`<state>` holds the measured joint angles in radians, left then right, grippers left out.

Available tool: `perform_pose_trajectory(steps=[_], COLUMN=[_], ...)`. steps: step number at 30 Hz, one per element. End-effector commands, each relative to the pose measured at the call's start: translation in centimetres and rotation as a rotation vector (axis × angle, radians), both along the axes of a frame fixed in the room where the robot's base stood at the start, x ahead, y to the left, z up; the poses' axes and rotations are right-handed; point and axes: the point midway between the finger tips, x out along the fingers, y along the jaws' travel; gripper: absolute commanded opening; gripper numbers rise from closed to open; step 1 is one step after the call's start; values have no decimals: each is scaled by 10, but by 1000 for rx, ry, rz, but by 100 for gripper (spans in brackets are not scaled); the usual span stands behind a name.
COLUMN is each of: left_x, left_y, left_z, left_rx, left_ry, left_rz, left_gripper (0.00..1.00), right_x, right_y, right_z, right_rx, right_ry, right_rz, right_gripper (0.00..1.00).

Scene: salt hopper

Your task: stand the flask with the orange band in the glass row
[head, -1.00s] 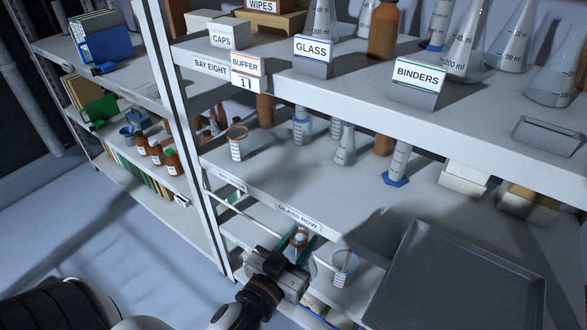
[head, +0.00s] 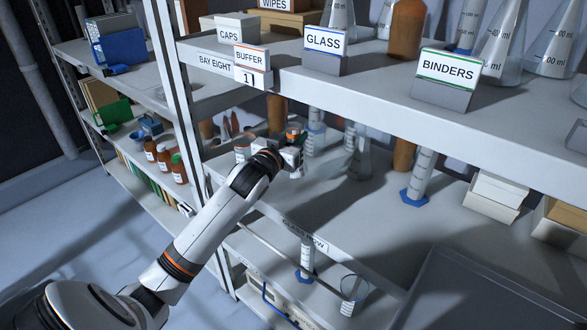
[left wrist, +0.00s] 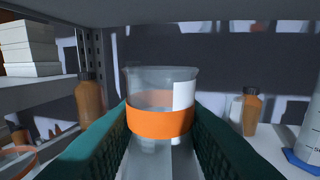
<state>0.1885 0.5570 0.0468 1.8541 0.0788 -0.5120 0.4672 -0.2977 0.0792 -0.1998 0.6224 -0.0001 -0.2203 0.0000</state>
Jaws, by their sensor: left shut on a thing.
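My left gripper (head: 290,158) is shut on the flask with the orange band (left wrist: 160,122). In the left wrist view it is clear, with a white patch, and looks upright between my green finger pads. In the head view only its orange part (head: 292,131) shows clearly; the rest is hidden by my gripper or blurred. The gripper is over the middle shelf, whose front label (head: 306,236) is partly covered. I cannot tell whether the flask touches the shelf. Clear glassware, including a conical flask (head: 360,162), stands just right of the gripper. My right gripper is not in view.
A beaker (head: 242,150) stands close left of the gripper, and brown bottles (left wrist: 89,100) stand behind. A blue-footed cylinder (head: 418,180) stands to the right. The upper shelf with its GLASS sign (head: 325,42) overhangs. Bare shelf shows in front of the glassware.

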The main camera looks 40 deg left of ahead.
Motion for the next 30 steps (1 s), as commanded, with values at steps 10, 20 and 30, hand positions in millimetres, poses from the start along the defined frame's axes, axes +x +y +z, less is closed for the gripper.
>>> perform_pose_trajectory(steps=[10,20,30], left_x=[-1,-1,-1], left_y=[-1,-1,-1], left_z=[-44,-61,-62], left_rx=[-2,1,1], left_ry=[1,-3,-2], left_rz=[0,-1,-1], left_gripper=[0,0,55], right_x=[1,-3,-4], right_y=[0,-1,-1], right_z=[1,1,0], right_rx=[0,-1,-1], right_ry=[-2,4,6], right_rz=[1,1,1], right_gripper=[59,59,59])
